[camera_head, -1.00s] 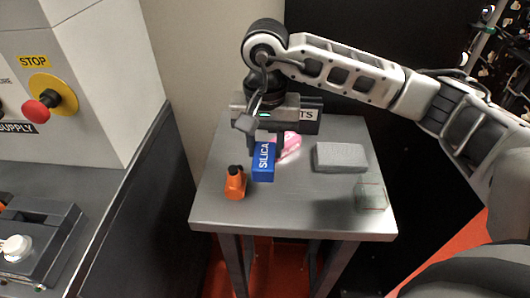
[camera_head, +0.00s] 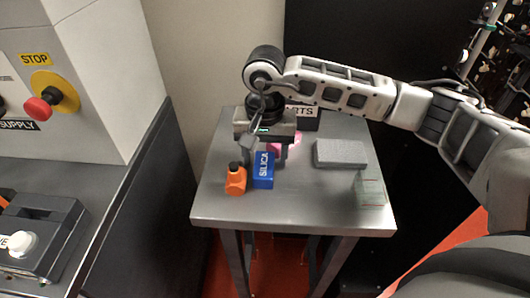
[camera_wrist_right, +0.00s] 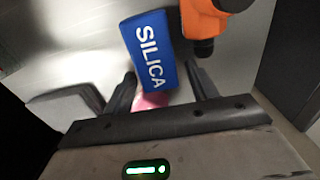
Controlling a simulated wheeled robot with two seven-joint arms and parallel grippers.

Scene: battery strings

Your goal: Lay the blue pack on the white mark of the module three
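The blue pack (camera_head: 263,171), lettered SILICA, is on the grey table beside the orange bottle. It also shows in the right wrist view (camera_wrist_right: 148,52). My right gripper (camera_head: 266,157) is at the pack's far end, its fingers pointing down. In the right wrist view its two fingers (camera_wrist_right: 161,78) stand apart, one on each side of the pack's near end; whether either touches it I cannot tell. My left gripper is not in view. I cannot pick out module three or a white mark in these views.
The orange bottle (camera_head: 236,181) stands close left of the pack. A pink item (camera_head: 289,141) lies behind it. A grey block (camera_head: 341,153) and a clear box (camera_head: 370,191) are on the right. The front middle of the table (camera_head: 300,205) is clear.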

